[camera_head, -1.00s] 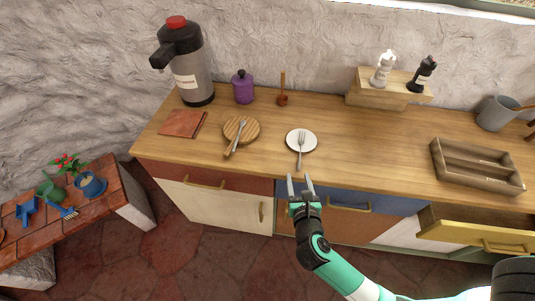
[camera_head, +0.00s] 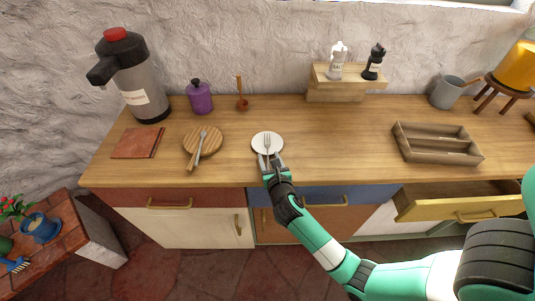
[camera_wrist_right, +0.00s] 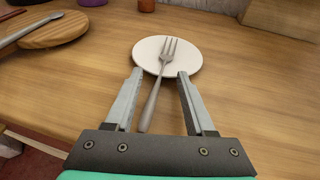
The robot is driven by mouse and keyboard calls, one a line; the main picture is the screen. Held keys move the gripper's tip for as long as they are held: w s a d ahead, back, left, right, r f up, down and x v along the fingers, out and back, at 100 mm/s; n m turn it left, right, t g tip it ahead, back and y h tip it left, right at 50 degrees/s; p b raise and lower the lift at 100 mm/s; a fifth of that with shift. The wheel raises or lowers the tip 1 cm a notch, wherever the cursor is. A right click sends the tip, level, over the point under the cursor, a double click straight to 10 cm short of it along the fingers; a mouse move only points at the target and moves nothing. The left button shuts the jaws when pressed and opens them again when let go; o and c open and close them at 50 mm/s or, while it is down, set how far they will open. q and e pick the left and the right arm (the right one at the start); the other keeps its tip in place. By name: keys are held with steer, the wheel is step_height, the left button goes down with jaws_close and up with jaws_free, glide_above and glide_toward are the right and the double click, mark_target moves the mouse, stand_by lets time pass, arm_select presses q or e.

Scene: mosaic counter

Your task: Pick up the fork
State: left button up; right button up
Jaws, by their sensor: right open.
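A silver fork (camera_head: 267,146) lies across a white plate (camera_head: 275,139) on the wooden counter. Its tines rest on the plate and its handle extends past the near rim. In the right wrist view the fork (camera_wrist_right: 157,92) runs between the two fingers of my right gripper (camera_wrist_right: 160,76). The fingers are apart, one on each side of the handle, and I see no contact. In the head view my right gripper (camera_head: 271,160) is at the plate's near edge and partly covers the handle. My left gripper is not in view.
A round wooden board (camera_head: 214,137) with a utensil on it lies left of the plate. A wooden divided tray (camera_head: 437,158) stands to the right, above an open yellow drawer (camera_head: 470,201). The counter between plate and tray is clear.

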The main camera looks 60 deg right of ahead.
steer(key=shift+w+d+f, duration=0.25)
steer(key=shift+w+d, duration=0.05)
steer(key=shift+d, duration=0.15)
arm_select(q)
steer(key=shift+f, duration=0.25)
arm_select(e)
jaws_close()
steer(key=shift+r, duration=0.1)
steer(key=shift+r, duration=0.25)
steer(key=r+p, duration=0.3)
steer(key=r, duration=0.1)
steer(key=shift+s+a+p, duration=0.1)
steer(key=shift+s+p, duration=0.15)
steer(key=shift+p, duration=0.15)
arm_select(q)
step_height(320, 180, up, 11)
steer(key=p, duration=0.7)
arm_select(e)
steer(key=s+a+r, duration=0.3)
steer(key=s+r, duration=0.5)
steer(key=s, duration=0.5)
steer(key=shift+s+r, duration=0.15)
steer(key=shift+s, duration=0.05)
